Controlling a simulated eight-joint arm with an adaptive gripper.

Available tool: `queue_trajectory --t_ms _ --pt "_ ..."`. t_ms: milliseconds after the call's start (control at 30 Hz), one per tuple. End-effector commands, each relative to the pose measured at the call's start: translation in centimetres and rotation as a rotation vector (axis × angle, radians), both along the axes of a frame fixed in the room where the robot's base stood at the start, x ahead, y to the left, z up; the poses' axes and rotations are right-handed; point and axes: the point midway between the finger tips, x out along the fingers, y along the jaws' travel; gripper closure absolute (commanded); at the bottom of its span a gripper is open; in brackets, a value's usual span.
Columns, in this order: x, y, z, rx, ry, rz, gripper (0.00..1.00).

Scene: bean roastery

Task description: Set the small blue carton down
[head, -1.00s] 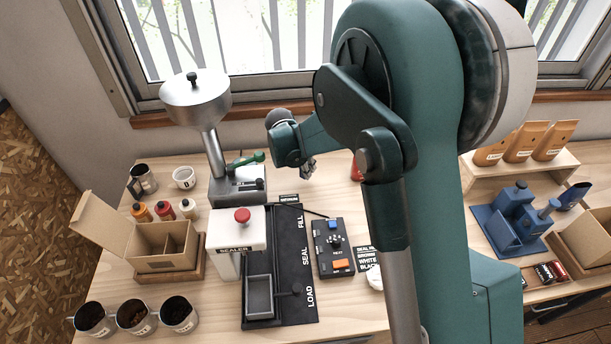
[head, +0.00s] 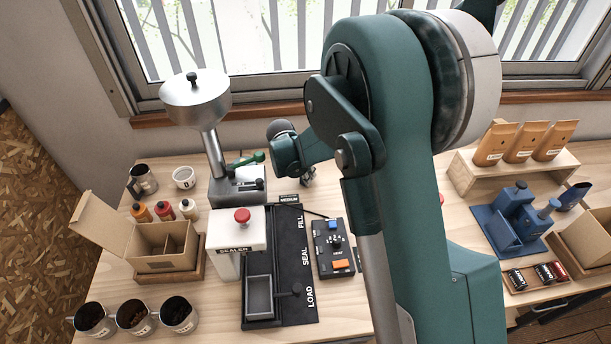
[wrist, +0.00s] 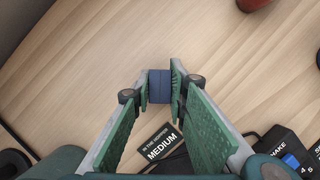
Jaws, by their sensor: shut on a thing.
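The small blue carton (wrist: 159,86) is between the fingertips of my gripper (wrist: 160,90) in the wrist view, with the wooden table behind it. My gripper is shut on it. How far the carton is above the table, or whether it touches it, I cannot tell. In the head view my gripper (head: 308,176) is small, at the back of the table, right of the steel hopper machine. The carton cannot be made out there.
A label reading MEDIUM (wrist: 161,144) lies near my gripper. The hopper machine (head: 197,98), white sealer (head: 235,235) and button box (head: 333,247) stand close by. A red object (wrist: 252,4) is at the wrist view's top edge. Bare table (wrist: 80,65) lies left of the carton.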

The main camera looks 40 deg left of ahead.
Motion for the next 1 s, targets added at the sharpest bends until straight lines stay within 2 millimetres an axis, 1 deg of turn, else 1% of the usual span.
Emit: queue_trajectory --t_ms 167,200,300,767,867,1000 --pt "0.0 0.0 -0.3 0.000 0.000 0.000 0.94" --pt "0.0 0.0 -0.4 0.000 0.000 0.000 0.82" --pt "0.0 0.0 -0.3 0.000 0.000 0.000 0.69" --pt "0.0 0.0 -0.1 0.000 0.000 0.000 0.69" --pt "-0.1 0.0 0.3 0.000 0.000 0.000 0.69" --pt "-0.6 0.0 1.6 0.000 0.000 0.000 0.69"
